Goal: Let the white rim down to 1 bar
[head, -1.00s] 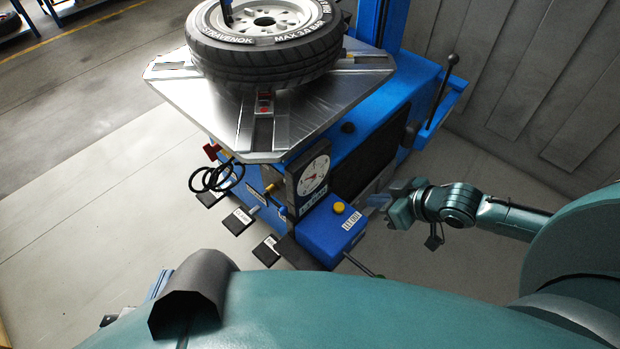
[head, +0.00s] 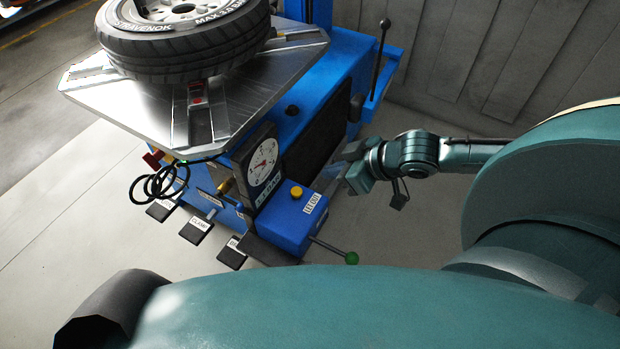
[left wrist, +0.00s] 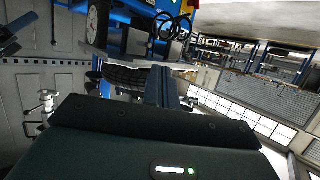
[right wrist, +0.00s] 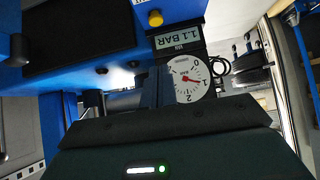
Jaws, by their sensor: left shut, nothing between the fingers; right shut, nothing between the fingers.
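The white rim (head: 172,9) sits inside a black tyre (head: 185,60) lying on the steel table of the blue machine, cut by the top edge. The pressure gauge (head: 263,162) stands on the machine's front. In the right wrist view its dial (right wrist: 188,78) has a red needle near 1, and its display (right wrist: 178,38) reads 1.1 BAR. The yellow button (head: 296,192) is on a blue box labelled LET OUT. My right gripper (head: 346,165) is shut and empty, right of the button and apart from it. My left gripper (left wrist: 167,88) is shut and empty in its wrist view.
A lever with a green knob (head: 351,257) sticks out from the blue box. Several labelled pedals (head: 196,230) lie below the machine's front. A coiled black hose (head: 158,184) hangs at the table's front corner. A grey wall (head: 480,60) stands behind; the floor at left is clear.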

